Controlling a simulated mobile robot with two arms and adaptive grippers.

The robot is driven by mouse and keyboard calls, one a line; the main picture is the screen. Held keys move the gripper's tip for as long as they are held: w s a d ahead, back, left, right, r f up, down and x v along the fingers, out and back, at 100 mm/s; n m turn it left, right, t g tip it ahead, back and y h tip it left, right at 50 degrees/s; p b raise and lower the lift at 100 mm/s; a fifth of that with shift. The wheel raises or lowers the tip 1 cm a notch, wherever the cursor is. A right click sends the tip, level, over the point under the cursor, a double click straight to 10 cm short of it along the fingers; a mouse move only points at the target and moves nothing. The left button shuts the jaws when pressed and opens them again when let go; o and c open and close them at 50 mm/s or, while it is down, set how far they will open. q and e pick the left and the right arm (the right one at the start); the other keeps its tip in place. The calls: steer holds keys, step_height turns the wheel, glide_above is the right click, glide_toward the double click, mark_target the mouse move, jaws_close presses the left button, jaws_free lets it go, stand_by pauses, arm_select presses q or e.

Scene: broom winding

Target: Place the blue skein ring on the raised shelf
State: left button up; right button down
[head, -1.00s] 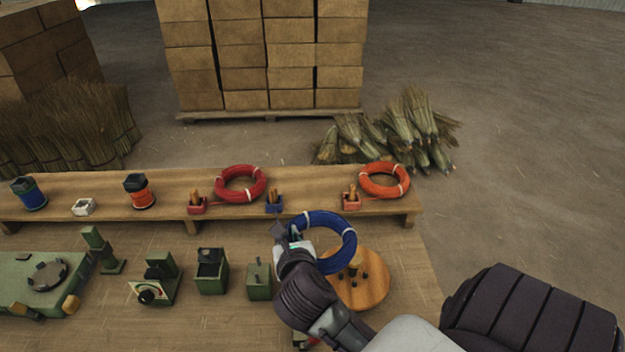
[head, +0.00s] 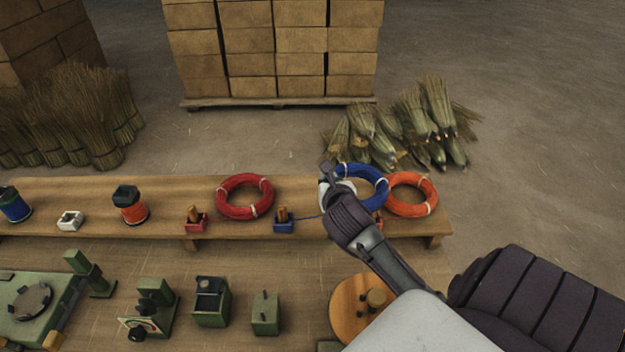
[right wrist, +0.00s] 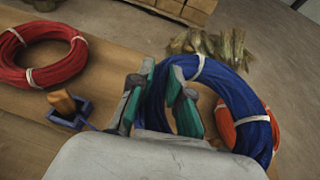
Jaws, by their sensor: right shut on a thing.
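The blue skein ring (head: 370,184) is at the raised shelf (head: 90,205), between the red ring and the orange ring. My right gripper (head: 331,172) is at its left side, and its arm hides part of the ring. In the right wrist view the gripper (right wrist: 160,100) is shut on the left side of the blue ring (right wrist: 232,95). There the blue ring overlaps the orange ring in the picture. I cannot tell whether the blue ring touches the shelf. My left gripper is not in view.
The red ring (head: 245,197) and the orange ring (head: 412,194) lie on the shelf. A blue box (head: 284,222) with a wooden piece stands left of my gripper. A round wooden turntable (head: 352,308) and green devices (head: 211,301) stand on the bench in front.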

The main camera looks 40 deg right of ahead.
steer(key=w+f, duration=0.1)
steer(key=w, duration=0.2)
steer(key=w+f, duration=0.2)
steer(key=w, duration=0.1)
steer(key=w+f+p, duration=0.1)
steer(key=w+f, duration=0.1)
steer(key=w, duration=0.1)
steer(key=shift+a+f, duration=0.2)
step_height(320, 180, down, 3)
steer(key=shift+s+f, duration=0.1)
steer(key=shift+f, duration=0.45)
steer(key=shift+a, duration=0.1)
steer(key=c, duration=1.1)
jaws_free()
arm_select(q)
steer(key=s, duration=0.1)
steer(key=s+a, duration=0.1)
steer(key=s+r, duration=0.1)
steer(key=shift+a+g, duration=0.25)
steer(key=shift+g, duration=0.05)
arm_select(e)
steer(key=shift+r, duration=0.1)
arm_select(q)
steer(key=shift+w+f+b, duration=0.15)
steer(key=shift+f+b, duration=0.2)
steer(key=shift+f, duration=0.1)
arm_select(e)
steer(key=v, duration=1.2)
